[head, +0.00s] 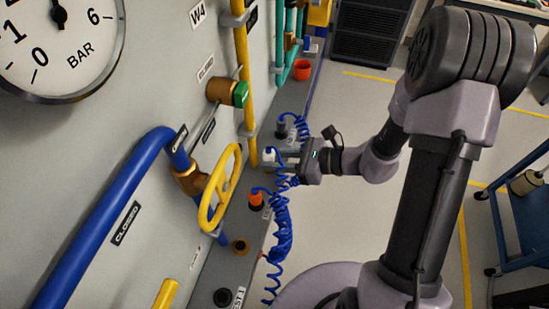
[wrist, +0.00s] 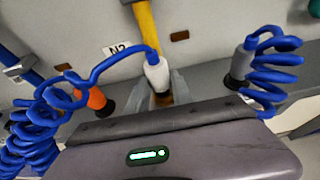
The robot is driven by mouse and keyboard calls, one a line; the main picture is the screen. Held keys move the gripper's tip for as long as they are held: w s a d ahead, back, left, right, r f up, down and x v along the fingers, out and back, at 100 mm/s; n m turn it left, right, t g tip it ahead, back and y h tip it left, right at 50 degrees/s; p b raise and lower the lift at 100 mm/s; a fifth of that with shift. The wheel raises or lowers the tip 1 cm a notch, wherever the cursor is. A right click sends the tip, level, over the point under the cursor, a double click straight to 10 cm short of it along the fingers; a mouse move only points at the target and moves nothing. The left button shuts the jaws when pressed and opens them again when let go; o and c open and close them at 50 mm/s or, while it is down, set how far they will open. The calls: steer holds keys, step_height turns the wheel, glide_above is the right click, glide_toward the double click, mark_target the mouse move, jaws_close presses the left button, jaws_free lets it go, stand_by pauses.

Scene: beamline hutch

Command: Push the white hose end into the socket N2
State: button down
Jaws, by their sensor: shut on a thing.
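The white hose end (wrist: 157,76) stands between the fingers of my gripper (wrist: 160,90) in the wrist view, with a blue hose running from its top to the left. My gripper (head: 284,160) is shut on it beside the grey ledge in the head view. The N2 label (wrist: 117,49) is on the wall, behind and left of the white end. The socket N2 is not clearly visible; my gripper and the hose end cover the area below. I cannot tell whether the white end touches a socket.
An orange hose end (head: 256,199) and a grey hose end (wrist: 241,64) stand on either side, both with coiled blue hoses. A yellow handwheel (head: 220,188) and yellow pipe (head: 243,80) are close by. A blue cart (head: 520,220) stands right on open floor.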

steer(key=shift+f+b, duration=0.4)
steer(key=shift+f, duration=0.1)
steer(key=c, duration=1)
jaws_free()
steer(key=shift+c, duration=0.2)
steer(key=p+v, duration=0.5)
steer(key=v, duration=1.3)
steer(key=s+a+r+n+h+b, duration=0.1)
steer(key=s+a+r+n+h, duration=0.3)
steer(key=r+n, duration=0.3)
steer(key=s+a+r+n+h, duration=0.4)
steer(key=s+r+n+h, duration=0.2)
steer(key=r+n, duration=0.2)
steer(key=n, duration=0.2)
steer(key=shift+s+a+n+t+h+b, duration=0.25)
steer(key=shift+s+n+t+h+b, duration=0.05)
steer(key=shift+t+h+b, duration=0.1)
